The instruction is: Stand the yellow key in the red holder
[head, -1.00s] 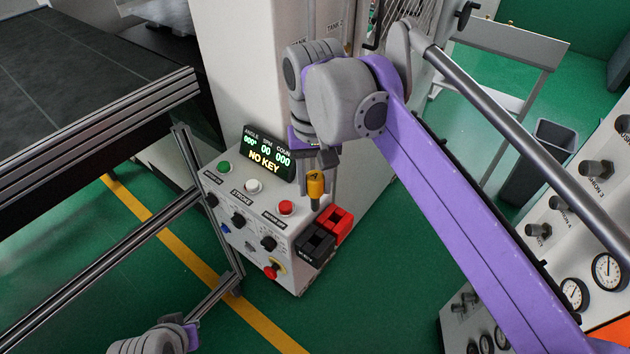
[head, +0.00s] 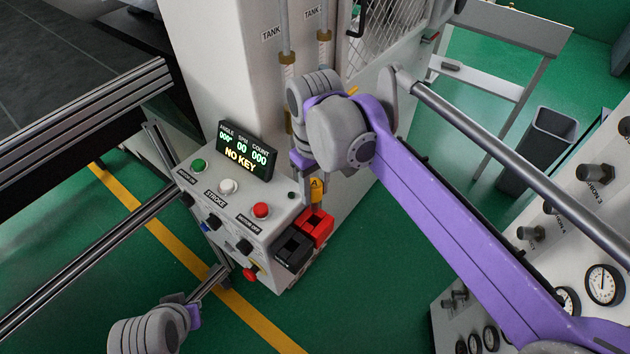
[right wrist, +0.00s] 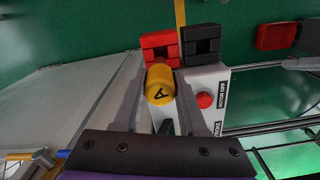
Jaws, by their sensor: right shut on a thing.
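The yellow key (head: 317,190), marked with an A, is upright between the fingers of my right gripper (head: 318,184), which is shut on it. The red holder (head: 318,228) is a squared block on the side of the white console, just below the key. In the right wrist view, the key (right wrist: 160,86) overlaps the near edge of the red holder (right wrist: 160,42). The key's lower end is hard to see, so I cannot tell whether it is above the holder or in its opening.
A black holder (head: 292,249) sits right beside the red one. The console (head: 232,205) carries several buttons and a display (head: 245,152) reading NO KEY. A white cabinet (head: 225,70) stands behind. Green floor is open to the right of the holders.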

